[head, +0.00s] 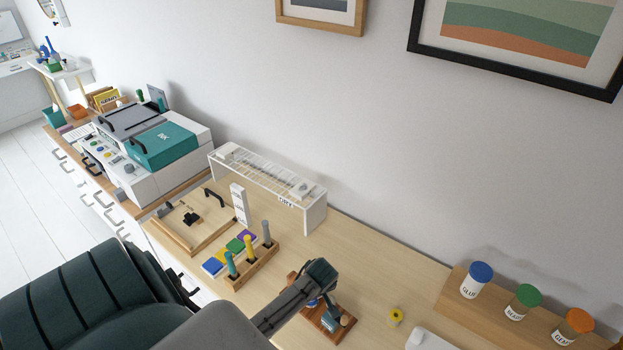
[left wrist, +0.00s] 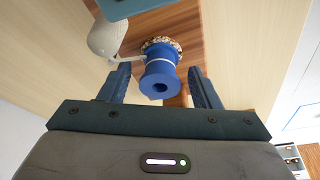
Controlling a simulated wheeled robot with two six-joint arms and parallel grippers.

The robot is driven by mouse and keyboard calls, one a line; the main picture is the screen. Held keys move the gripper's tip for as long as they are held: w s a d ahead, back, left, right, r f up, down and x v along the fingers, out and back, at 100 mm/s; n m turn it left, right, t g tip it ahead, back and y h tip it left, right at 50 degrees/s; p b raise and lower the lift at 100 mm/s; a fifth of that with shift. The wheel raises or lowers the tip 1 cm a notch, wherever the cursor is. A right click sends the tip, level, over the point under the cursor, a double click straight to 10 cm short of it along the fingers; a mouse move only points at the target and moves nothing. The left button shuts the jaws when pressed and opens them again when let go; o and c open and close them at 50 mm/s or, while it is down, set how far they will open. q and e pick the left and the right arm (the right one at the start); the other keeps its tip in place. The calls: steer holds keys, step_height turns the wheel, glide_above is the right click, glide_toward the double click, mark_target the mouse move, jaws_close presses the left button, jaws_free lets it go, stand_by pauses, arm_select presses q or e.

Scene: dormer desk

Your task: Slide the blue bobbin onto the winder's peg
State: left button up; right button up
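The blue bobbin (left wrist: 160,72) sits between the two fingers of my left gripper (left wrist: 162,88) in the left wrist view. Gaps show on both sides, so the gripper is open around it. The bobbin's dark hole faces the camera; behind it are a speckled round disc (left wrist: 162,45) and the wooden base (left wrist: 195,40). A pale crank knob (left wrist: 104,40) is beside it. In the head view, my left gripper (head: 318,285) is over the winder's wooden base (head: 338,334), hiding much of it. I cannot tell whether the peg is inside the bobbin. My right gripper is not in view.
A yellow spool (head: 396,316) lies right of the winder. A wooden rack with coloured pegs (head: 255,268) stands to its left, with a white wire shelf (head: 268,178) behind. Capped jars (head: 522,302) stand at the right. Desk between winder and wall is clear.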

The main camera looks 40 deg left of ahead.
arm_select(q)
steer(key=b+v, duration=0.2)
steer(key=v, duration=0.8)
steer(key=shift+r, duration=0.35)
steer(key=shift+s+f, duration=0.1)
steer(key=shift+s, duration=0.1)
